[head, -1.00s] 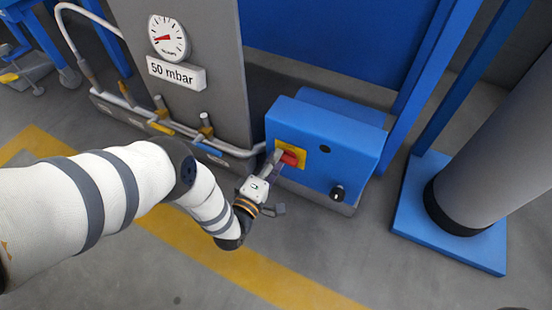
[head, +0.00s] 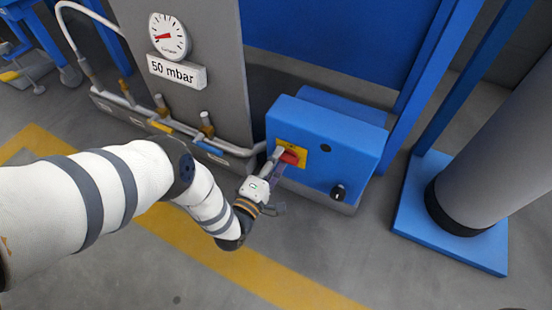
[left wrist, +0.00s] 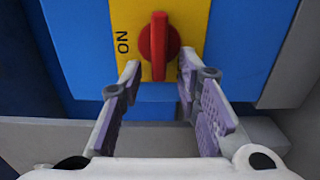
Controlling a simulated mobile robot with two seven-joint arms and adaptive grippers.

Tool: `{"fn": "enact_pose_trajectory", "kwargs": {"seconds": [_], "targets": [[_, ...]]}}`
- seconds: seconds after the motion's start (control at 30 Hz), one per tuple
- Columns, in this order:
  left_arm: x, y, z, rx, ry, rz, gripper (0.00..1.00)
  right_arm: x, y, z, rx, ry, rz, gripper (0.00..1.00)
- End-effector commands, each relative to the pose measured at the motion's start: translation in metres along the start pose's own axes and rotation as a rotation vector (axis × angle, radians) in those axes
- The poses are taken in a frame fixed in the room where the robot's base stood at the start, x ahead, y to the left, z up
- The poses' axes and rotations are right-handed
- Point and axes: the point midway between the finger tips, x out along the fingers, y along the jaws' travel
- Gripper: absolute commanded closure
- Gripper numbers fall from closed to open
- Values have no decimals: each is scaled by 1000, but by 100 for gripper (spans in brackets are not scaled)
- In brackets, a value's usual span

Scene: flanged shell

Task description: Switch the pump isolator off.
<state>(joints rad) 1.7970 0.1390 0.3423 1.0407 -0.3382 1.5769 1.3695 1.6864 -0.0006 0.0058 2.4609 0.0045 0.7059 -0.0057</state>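The pump isolator is a red rotary handle (head: 290,157) on a yellow plate (head: 303,150), on the front of a blue box (head: 335,150). In the left wrist view the red handle (left wrist: 158,42) stands upright in the picture, and "ON" reads sideways on the yellow plate (left wrist: 188,18) to its left. My left gripper (head: 278,160) is at the handle. In the left wrist view its fingers (left wrist: 158,72) are open, one on each side of the handle's lower end, with visible gaps. My right gripper is not in view.
A gauge (head: 169,36) and a "50 mbar" sign (head: 177,71) are on the grey cabinet at left, above pipes with valves (head: 206,124). A grey column on a blue base (head: 450,240) stands at right. The front floor is clear.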

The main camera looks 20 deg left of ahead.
Motion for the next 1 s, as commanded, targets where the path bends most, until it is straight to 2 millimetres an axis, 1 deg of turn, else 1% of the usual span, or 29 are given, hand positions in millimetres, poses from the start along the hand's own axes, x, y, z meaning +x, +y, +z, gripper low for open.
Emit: {"fn": "enact_pose_trajectory", "kwargs": {"seconds": [0.2,0.27,0.37,0.5,0.6,0.7,0.83,1.0], "targets": [[0,0,-1,2,2,1,69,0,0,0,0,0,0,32],[-4,0,-1,2,2,0,69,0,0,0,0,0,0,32],[-22,-1,-1,1,2,-4,69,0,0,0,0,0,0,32],[-62,-1,-1,0,1,-6,69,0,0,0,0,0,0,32],[-87,-1,-1,2,2,-5,69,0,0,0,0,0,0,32],[-106,-1,-1,1,1,-3,69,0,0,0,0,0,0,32],[-118,0,0,2,1,-1,69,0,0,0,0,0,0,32],[-120,0,0,2,1,1,69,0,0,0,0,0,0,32]]}}
